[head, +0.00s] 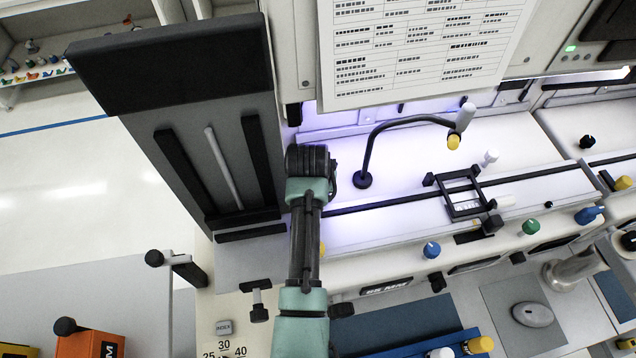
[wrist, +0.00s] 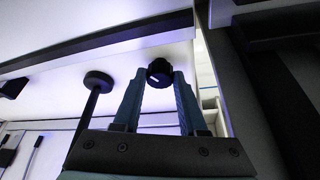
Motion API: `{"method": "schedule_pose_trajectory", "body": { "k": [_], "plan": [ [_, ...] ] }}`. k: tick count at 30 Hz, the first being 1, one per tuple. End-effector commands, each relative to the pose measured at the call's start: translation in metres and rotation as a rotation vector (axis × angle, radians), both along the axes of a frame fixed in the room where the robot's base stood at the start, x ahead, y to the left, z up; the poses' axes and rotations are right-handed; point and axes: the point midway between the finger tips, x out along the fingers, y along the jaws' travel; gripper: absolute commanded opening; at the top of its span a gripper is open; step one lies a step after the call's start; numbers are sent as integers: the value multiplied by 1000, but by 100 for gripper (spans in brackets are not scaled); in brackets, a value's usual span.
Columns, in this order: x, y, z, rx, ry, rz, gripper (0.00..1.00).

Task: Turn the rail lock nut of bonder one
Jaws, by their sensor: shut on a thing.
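The rail lock nut (wrist: 158,70) looks like a small dark round knob with a white mark on its face, under the pale machine surface in the wrist view. My gripper (wrist: 161,80) has its two teal fingers on either side of it, shut on it at the tips. In the head view my arm reaches up to the left end of the lit bonder (head: 400,212), and it hides the gripper and the nut. I cannot tell how far the nut is turned.
A black rod with a round disc end (wrist: 97,82) stands close left of my fingers. A dark panel (wrist: 262,95) is close on the right. In the head view a curved black lamp arm (head: 372,145) and a black frame (head: 463,192) stand to the right of my arm.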

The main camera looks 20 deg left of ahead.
Motion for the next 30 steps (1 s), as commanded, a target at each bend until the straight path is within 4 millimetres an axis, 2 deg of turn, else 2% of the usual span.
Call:
{"method": "schedule_pose_trajectory", "body": {
  "k": [9,24,25,29,30],
  "plan": [
    [1,1,1,2,-3,-101,0],
    [1,2,1,2,-2,-116,0],
    [1,2,1,2,-2,-116,47],
    [1,1,1,2,-2,-116,70],
    [1,1,1,2,-1,-116,72]
  ]
}}
